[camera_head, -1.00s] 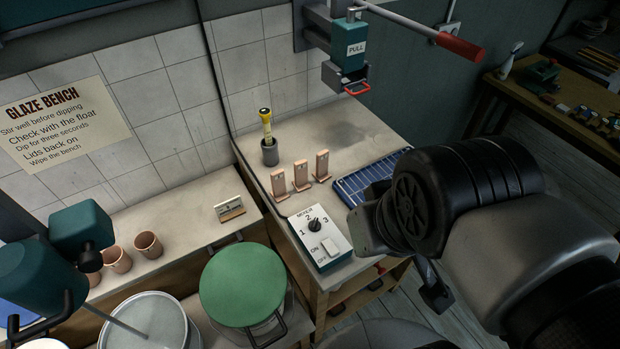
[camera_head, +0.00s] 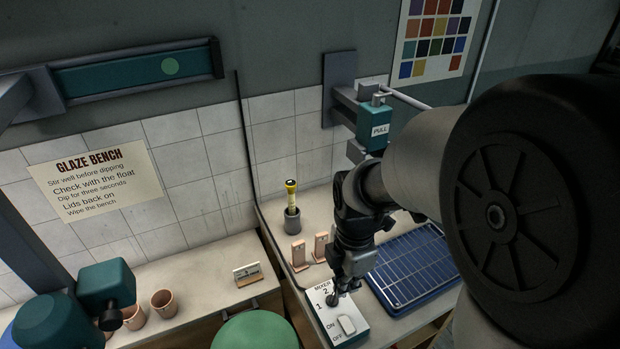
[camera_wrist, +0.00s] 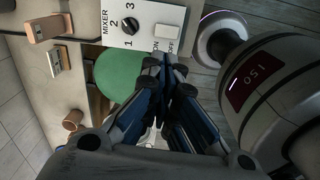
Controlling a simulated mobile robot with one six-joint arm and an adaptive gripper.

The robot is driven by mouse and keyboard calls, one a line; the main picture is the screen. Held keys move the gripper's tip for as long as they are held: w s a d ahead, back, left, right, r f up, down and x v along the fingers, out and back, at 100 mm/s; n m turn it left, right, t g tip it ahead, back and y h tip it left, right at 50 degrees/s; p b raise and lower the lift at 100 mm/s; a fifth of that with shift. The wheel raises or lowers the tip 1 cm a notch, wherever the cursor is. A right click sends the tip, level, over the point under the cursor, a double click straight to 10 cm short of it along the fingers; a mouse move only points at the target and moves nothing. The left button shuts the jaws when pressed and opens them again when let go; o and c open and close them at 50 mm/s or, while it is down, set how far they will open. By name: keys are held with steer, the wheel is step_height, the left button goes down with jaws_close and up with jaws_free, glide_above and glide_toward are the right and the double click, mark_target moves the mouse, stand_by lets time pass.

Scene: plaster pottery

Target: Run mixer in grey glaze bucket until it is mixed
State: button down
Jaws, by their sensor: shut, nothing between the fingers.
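The white mixer panel (camera_head: 352,316) stands on the bench corner, with numbers 1 to 3, a dark round knob (camera_wrist: 130,26) and a white ON/OFF switch (camera_head: 346,325). I cannot tell which way the switch is set. My gripper (camera_head: 343,287) is shut and empty, pointing down over the panel, close to the knob in the head view. In the wrist view its fingertips (camera_wrist: 166,66) appear beside the switch end of the panel; contact cannot be told. The teal mixer head (camera_head: 50,322) is at the lower left. The grey glaze is not visible.
A green-lidded bucket (camera_head: 255,334) stands left of the panel. Pinkish clay pieces (camera_head: 298,254), a dark holder with a yellow-topped tool (camera_head: 292,218) and a blue rack (camera_head: 412,268) are around it. A teal PULL box (camera_head: 374,128) hangs behind my arm. Two clay cups (camera_head: 164,303) sit left.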

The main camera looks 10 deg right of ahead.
steer(key=shift+w+f+n, duration=0.2)
steer(key=shift+f+n, duration=0.3)
steer(key=shift+s+r, duration=0.1)
steer(key=shift+s, duration=0.05)
steer(key=shift+s+d+r, duration=0.2)
steer(key=shift+s, duration=0.4)
